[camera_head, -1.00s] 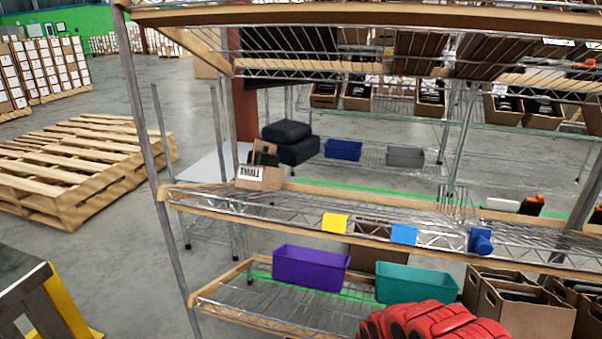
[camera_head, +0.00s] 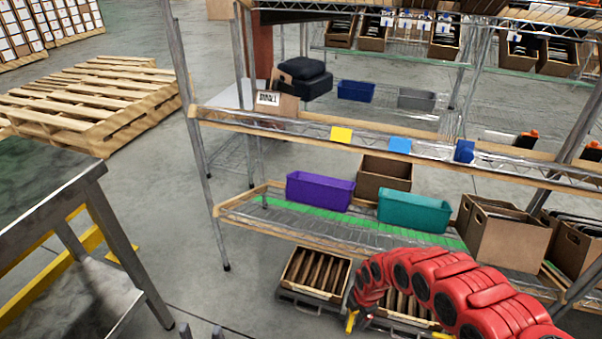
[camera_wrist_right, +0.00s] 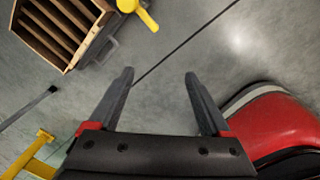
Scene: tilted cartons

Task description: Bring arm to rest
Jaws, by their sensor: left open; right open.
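My right gripper (camera_wrist_right: 158,76) is open and empty in the right wrist view, its two dark fingers apart over bare concrete floor. In the head view my red right arm (camera_head: 440,285) curves in from the lower right in front of the low shelf and floor crates; its gripper cannot be made out there. Two grey fingertips of my left gripper (camera_head: 201,332) show at the bottom edge of the head view, apart with nothing between them. The rest of that arm is out of frame.
A slatted crate (camera_head: 315,272) stands on the floor, close to my right gripper (camera_wrist_right: 62,28). The wire shelf (camera_head: 300,235) holds a purple bin (camera_head: 320,190), a teal bin (camera_head: 414,211) and cartons (camera_head: 505,237). A metal table (camera_head: 50,190) stands left. Floor between is clear.

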